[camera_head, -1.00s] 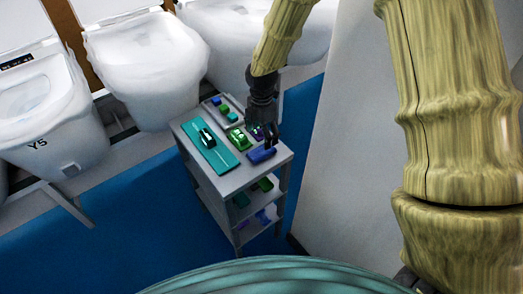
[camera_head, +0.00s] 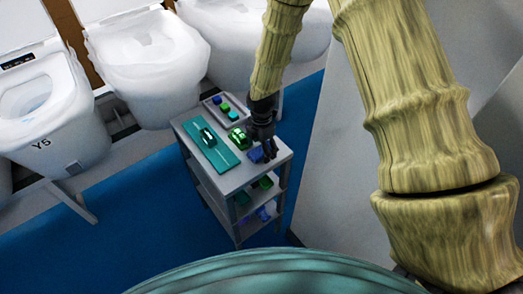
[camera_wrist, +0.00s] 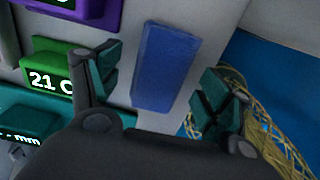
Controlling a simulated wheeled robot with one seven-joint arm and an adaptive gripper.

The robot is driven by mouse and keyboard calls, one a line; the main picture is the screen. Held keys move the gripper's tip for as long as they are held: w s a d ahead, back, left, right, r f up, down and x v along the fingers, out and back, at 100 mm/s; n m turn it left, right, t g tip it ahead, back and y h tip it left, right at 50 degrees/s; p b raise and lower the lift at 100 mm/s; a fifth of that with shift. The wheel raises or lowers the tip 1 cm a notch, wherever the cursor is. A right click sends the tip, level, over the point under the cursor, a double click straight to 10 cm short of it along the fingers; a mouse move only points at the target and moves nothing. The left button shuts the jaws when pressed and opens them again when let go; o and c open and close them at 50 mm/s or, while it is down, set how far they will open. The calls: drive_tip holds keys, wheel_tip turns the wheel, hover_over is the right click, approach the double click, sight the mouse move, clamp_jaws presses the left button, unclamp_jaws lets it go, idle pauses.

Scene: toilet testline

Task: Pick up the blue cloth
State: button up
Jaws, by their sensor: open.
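The blue cloth (camera_wrist: 165,68) is a flat blue block-like piece on the grey top of the cart. In the wrist view it lies ahead of my gripper (camera_wrist: 158,95), roughly centred between the two open fingers, with no visible contact. In the head view my gripper (camera_head: 264,148) is low over the front right of the cart top. It covers part of the blue cloth (camera_head: 255,156) there. The gripper is open and empty.
The cart (camera_head: 234,182) holds a teal mat with a device (camera_head: 208,141), a green device (camera_head: 239,138) and a small tray (camera_head: 224,106) at the back. A purple item (camera_wrist: 48,53) and a green display sit left of the cloth. White toilets (camera_head: 150,65) stand behind.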

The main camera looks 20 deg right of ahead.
sight(261, 151)
drive_tip(key=c, duration=0.9)
drive_tip(key=shift+c, duration=0.2)
drive_tip(key=shift+r+b, duration=0.6)
drive_tip(key=shift+r, duration=0.35)
drive_tip(key=shift+s+a+r+b, duration=0.15)
drive_tip(key=shift+r+b, duration=0.1)
drive_tip(key=shift+r, duration=0.1)
drive_tip(key=shift+s+a+r+b, duration=0.1)
drive_tip(key=shift+s+r+b, duration=0.05)
drive_tip(key=shift+r+b, duration=0.15)
drive_tip(key=s+a+r+b, duration=0.1)
drive_tip(key=s+a+b, duration=0.2)
drive_tip(key=s+a, duration=0.7)
drive_tip(key=shift+s+a+r+b, duration=0.35)
drive_tip(key=shift+a, duration=0.1)
